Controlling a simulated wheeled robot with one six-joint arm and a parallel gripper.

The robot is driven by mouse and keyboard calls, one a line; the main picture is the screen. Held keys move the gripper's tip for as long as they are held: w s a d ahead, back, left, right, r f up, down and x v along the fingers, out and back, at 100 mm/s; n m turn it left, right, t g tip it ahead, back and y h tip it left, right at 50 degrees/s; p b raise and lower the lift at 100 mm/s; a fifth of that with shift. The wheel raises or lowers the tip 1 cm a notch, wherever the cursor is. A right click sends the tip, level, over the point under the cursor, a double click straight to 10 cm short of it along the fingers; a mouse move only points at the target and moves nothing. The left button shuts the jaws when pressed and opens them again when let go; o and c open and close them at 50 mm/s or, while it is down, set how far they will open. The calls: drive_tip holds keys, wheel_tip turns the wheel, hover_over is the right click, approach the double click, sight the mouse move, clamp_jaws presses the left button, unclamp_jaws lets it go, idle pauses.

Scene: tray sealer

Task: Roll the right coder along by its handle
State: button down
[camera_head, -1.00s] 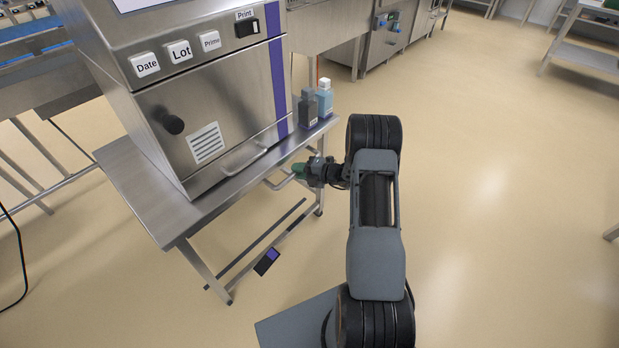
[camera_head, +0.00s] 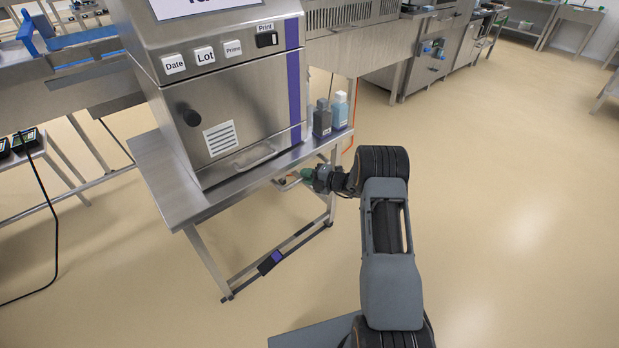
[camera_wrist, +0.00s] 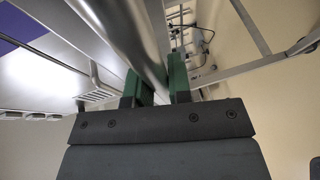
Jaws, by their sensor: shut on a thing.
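The coder (camera_head: 231,108) is a steel box with a purple stripe, a black knob and buttons marked Date, Lot, Prime and Print. It stands on a steel wheeled stand (camera_head: 185,207). A bent bar handle (camera_head: 287,185) sticks out from the stand's front edge, low and right of the coder's door. My gripper (camera_head: 307,175) is shut on this handle. In the wrist view its green fingers (camera_wrist: 157,88) close on the steel bar (camera_wrist: 125,35). The bar hides part of the grip.
Two bottles (camera_head: 331,114) stand on the stand's right end. A conveyor line (camera_head: 352,42) runs behind the coder. A black cable (camera_head: 54,225) hangs at the left to the floor. A low bar with a dark pedal (camera_head: 270,262) sits under the stand. The floor at right is clear.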

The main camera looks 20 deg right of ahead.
drive_tip(key=shift+w+r, duration=0.15)
drive_tip(key=c, duration=1.1)
unclamp_jaws()
drive_tip(key=shift+a, duration=0.1)
drive_tip(key=p+v, duration=0.2)
drive_tip(key=v, duration=1.2)
drive_tip(key=shift+w, duration=0.1)
